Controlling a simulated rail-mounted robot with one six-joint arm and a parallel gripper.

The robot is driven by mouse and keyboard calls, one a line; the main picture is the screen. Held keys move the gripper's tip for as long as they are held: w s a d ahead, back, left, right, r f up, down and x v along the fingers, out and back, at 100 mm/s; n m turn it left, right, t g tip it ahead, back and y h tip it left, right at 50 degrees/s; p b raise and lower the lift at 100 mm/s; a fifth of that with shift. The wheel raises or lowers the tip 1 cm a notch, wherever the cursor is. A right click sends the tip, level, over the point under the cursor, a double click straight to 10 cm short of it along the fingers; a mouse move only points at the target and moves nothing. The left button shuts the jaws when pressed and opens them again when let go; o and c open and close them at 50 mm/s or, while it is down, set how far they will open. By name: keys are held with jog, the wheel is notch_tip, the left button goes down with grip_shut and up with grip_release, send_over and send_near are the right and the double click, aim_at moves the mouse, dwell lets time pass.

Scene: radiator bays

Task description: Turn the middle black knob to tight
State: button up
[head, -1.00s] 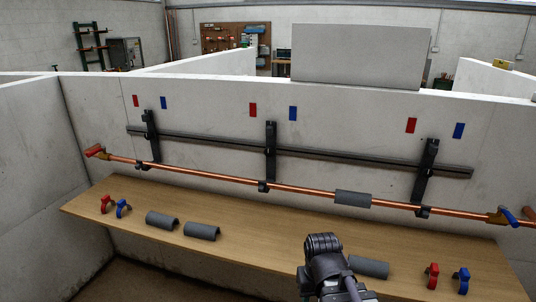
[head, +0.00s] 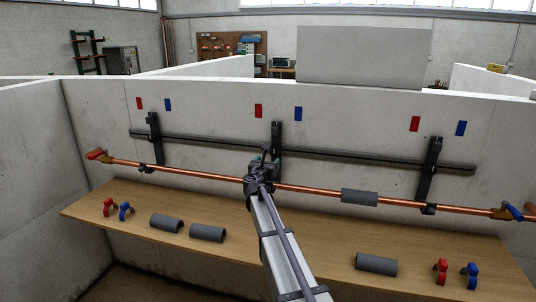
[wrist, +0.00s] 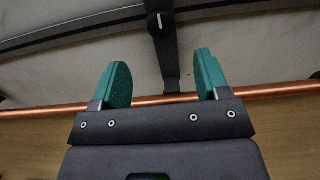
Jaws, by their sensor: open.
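The middle black knob (wrist: 160,24) is on the middle black bracket (head: 277,136), near the top of the wrist view, with a white mark running nearly upright. My gripper (wrist: 161,72) has its two green fingers apart with nothing between them. The fingertips point toward the bracket, and the knob lies beyond them, apart from both.
A copper pipe (head: 310,189) crosses below the brackets, with a grey sleeve (head: 360,197) on it. A dark rail (head: 350,157) runs behind the brackets. Below, a wooden shelf (head: 280,238) holds grey half-sleeves (head: 376,264) and red clamps (head: 440,270) and blue clamps (head: 471,275).

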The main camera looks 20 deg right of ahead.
aim_at(274, 152)
jog(key=x, duration=1)
jog(key=shift+w+d, duration=0.15)
jog(key=shift+d, duration=0.05)
jog(key=shift+c, duration=0.5)
jog(key=c, duration=0.8)
